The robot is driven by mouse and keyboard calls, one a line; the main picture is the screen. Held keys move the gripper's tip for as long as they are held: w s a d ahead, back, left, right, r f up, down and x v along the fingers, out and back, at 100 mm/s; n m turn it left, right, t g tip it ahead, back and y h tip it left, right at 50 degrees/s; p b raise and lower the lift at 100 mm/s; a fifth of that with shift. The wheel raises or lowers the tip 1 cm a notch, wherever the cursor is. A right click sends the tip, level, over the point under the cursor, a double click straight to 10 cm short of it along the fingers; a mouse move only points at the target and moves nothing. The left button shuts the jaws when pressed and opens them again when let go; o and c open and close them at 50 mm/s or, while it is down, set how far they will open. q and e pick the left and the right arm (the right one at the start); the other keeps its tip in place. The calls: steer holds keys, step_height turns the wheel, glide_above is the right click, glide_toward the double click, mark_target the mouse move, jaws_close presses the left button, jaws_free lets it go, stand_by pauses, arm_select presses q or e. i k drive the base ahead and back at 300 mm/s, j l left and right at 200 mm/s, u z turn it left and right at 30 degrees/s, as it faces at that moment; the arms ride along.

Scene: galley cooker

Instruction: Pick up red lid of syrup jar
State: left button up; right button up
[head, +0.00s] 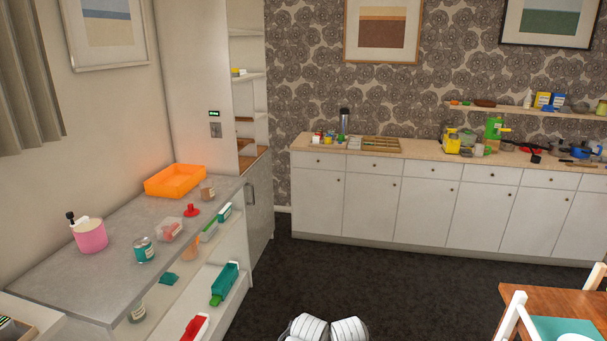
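A small red lid (191,211) with a raised knob sits on the grey counter (110,260) at the left. Just behind it, a small jar (207,190) with a pale label and brownish contents stands near the orange tray. A jar with a teal label (144,250) stands nearer the front; I cannot tell which jar is the syrup jar. Neither of my grippers is in view.
An orange tray (160,187) lies behind the lid, a clear tub (169,230) in front. A pink pot (90,236) stands left. Open shelves below the counter hold boxes. Dark floor (350,275) is clear ahead; a wooden table (545,308) stands right.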

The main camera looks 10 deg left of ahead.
mark_target(192, 211)
steer(key=i+u, duration=0.25)
steer(key=i, duration=0.35)
steer(key=i+u, duration=0.25)
steer(key=i, duration=0.3)
steer(key=i+l+u, duration=0.25)
steer(key=i, duration=0.35)
